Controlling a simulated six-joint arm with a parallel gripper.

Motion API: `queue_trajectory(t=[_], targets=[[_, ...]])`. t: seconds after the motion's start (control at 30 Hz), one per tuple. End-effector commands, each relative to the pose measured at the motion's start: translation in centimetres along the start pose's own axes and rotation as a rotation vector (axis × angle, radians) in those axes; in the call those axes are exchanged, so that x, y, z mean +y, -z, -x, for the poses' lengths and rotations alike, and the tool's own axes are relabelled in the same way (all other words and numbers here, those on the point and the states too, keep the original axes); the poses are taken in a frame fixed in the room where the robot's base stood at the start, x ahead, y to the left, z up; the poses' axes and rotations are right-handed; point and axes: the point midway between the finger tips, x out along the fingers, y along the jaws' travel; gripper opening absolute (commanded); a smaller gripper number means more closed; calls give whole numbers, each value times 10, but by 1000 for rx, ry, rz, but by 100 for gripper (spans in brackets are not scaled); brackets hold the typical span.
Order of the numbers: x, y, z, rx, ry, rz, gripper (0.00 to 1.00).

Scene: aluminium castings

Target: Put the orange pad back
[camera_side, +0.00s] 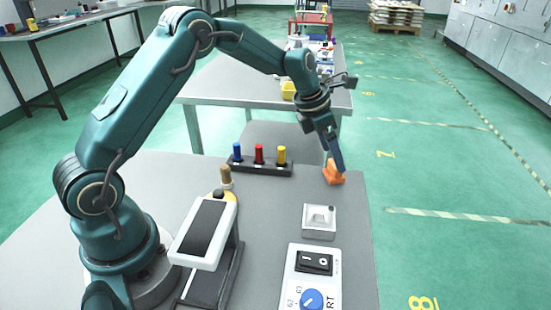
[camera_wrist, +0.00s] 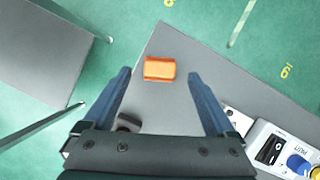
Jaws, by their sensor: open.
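The orange pad (camera_side: 334,177) lies on the grey table near its far right corner. In the wrist view the pad (camera_wrist: 159,68) shows whole, framed between the two fingertips. My gripper (camera_side: 338,167) is over the pad, fingers pointing down at a tilt. In the wrist view my gripper (camera_wrist: 159,74) has its blue fingers wide apart, with nothing held. Whether the fingertips touch the pad or hang just above it I cannot tell. A light grey square block (camera_side: 319,221) with a shallow recess sits nearer the camera; no orange shows in it.
A black rack (camera_side: 260,169) with blue, red and yellow pegs stands left of the pad. A white control box (camera_side: 312,277) with a switch and blue knob is at the front. A tilted screen stand (camera_side: 203,233) is near my base. The table edge (camera_side: 367,215) is close right of the pad.

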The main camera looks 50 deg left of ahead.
Motion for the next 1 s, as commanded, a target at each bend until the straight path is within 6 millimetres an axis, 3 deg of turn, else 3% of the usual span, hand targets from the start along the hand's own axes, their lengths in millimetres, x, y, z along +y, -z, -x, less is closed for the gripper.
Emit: queue_trajectory(t=[0.1,0.3,0.57,0.67,0.77,1.0], targets=[[1,-1,27,-4,-4,0,91],[1,0,61,-3,-3,0,91],[-4,1,85,-1,-5,-60,91],[-16,6,101,-1,-17,-240,91],[-35,18,125,4,-37,-534,91],[-84,67,173,46,-88,-1361,91]])
